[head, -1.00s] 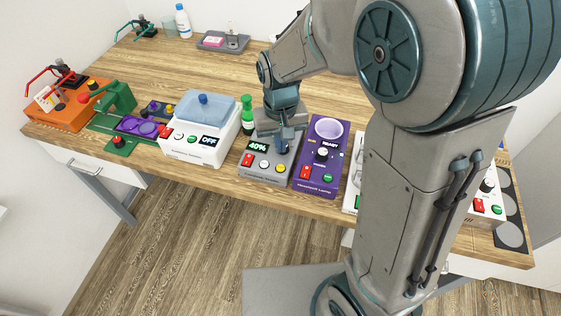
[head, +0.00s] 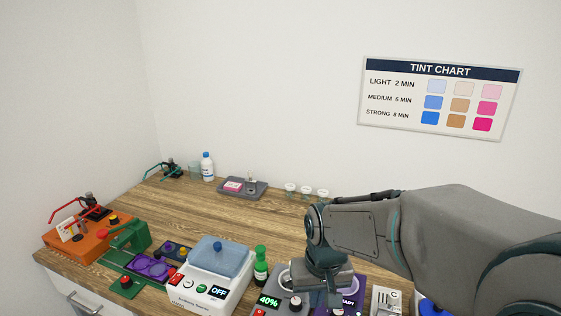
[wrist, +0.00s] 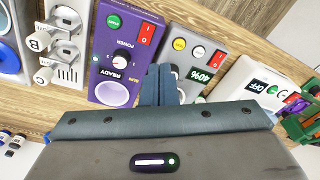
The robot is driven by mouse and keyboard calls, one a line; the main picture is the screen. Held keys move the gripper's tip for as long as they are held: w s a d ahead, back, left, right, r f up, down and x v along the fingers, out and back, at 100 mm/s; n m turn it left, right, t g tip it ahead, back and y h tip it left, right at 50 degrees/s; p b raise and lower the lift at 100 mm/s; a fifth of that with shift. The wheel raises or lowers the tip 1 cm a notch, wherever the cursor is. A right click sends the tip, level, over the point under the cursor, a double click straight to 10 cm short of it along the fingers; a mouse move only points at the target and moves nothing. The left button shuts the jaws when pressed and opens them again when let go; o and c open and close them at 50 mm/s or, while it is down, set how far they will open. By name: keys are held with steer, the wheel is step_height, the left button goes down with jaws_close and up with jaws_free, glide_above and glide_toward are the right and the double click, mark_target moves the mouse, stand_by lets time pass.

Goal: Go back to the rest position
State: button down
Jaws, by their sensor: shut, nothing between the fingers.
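My gripper (head: 335,297) hangs from my arm over the front of the workbench, partly hidden behind its own wrist in the head view. In the wrist view its two fingers (wrist: 160,84) are together with nothing between them. They show over the gap between the purple lamp unit (wrist: 109,70) and the grey unit reading 40% (wrist: 196,56). The grey unit (head: 268,311) and the purple unit (head: 354,306) also show at the bottom of the head view, partly covered by my gripper. I cannot tell whether the fingers touch either unit.
A white box with a blue lid (head: 222,258) and a green bottle (head: 261,268) stand left of my gripper. A grey tray (head: 242,188) and small cups (head: 306,193) stand at the back. The bench middle is clear.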

steer(key=s+d+r+m+t, duration=0.1)
steer(key=s+d+r+t, duration=0.1)
steer(key=s+d+r, duration=0.3)
steer(key=shift+s+d+r+t, duration=0.2)
steer(key=shift+s+d+t, duration=0.2)
steer(key=shift+s+d, duration=1.45)
